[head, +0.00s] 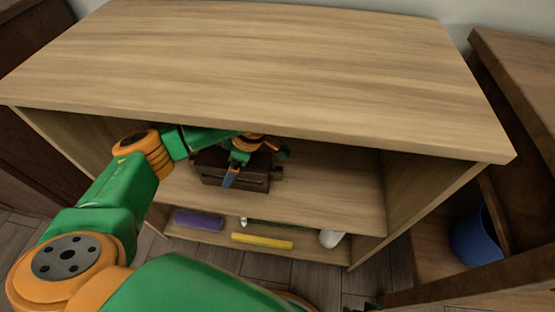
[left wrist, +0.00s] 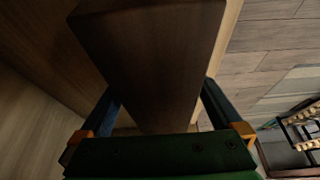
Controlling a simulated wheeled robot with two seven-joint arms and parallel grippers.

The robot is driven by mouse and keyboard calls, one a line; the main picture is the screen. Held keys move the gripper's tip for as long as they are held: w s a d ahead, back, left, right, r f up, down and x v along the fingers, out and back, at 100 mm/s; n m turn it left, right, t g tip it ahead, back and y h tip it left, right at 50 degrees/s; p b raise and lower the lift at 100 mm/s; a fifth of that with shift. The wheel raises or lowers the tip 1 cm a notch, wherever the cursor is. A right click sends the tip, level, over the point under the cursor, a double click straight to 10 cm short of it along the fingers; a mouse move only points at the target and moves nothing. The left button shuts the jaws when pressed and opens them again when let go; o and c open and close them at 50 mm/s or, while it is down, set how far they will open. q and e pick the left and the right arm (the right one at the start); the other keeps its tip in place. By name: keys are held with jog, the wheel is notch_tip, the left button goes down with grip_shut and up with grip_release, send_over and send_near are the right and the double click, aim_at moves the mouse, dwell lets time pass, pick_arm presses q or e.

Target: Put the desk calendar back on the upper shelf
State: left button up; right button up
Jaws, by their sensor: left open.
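A dark brown wooden block-like thing, which looks like the desk calendar (head: 256,179), rests on the upper shelf (head: 330,200) of a light wood unit, below its top board. My left arm reaches in under the top board. My left gripper (head: 232,176) is at the front of the calendar and partly hides it. In the left wrist view, the calendar (left wrist: 160,55) lies between the two spread fingers of my left gripper (left wrist: 160,100). The fingers are open; I cannot tell whether either touches it. My right gripper is not in view.
The lower shelf holds a purple block (head: 199,220), a yellow bar (head: 262,241) and a white rounded thing (head: 331,238). The top board (head: 260,60) is bare and overhangs my left arm. A brown unit with a blue bin (head: 474,240) stands at the right. The upper shelf's right part is free.

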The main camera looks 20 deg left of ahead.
aim_at(282, 171)
pick_arm(q)
jog(key=shift+w+d+r, duration=0.15)
jog(key=shift+d+r, duration=0.5)
jog(key=shift+d, duration=0.05)
jog(key=shift+w+d+f, duration=0.1)
jog(key=shift+w+d, duration=0.05)
jog(key=shift+d, duration=0.45)
jog(key=shift+w+d+f, duration=0.1)
jog(key=shift+w+d, duration=0.05)
jog(key=shift+d, duration=0.4)
jog(key=d+b, duration=0.1)
jog(key=d, duration=0.1)
jog(key=w+d, duration=0.1)
jog(key=d, duration=0.2)
jog(key=w+d+b, duration=0.1)
jog(key=d, duration=0.1)
jog(key=shift+d+b, duration=0.3)
jog(key=shift+d, duration=0.05)
jog(key=shift+d+r, duration=0.15)
jog(key=shift+d, duration=0.25)
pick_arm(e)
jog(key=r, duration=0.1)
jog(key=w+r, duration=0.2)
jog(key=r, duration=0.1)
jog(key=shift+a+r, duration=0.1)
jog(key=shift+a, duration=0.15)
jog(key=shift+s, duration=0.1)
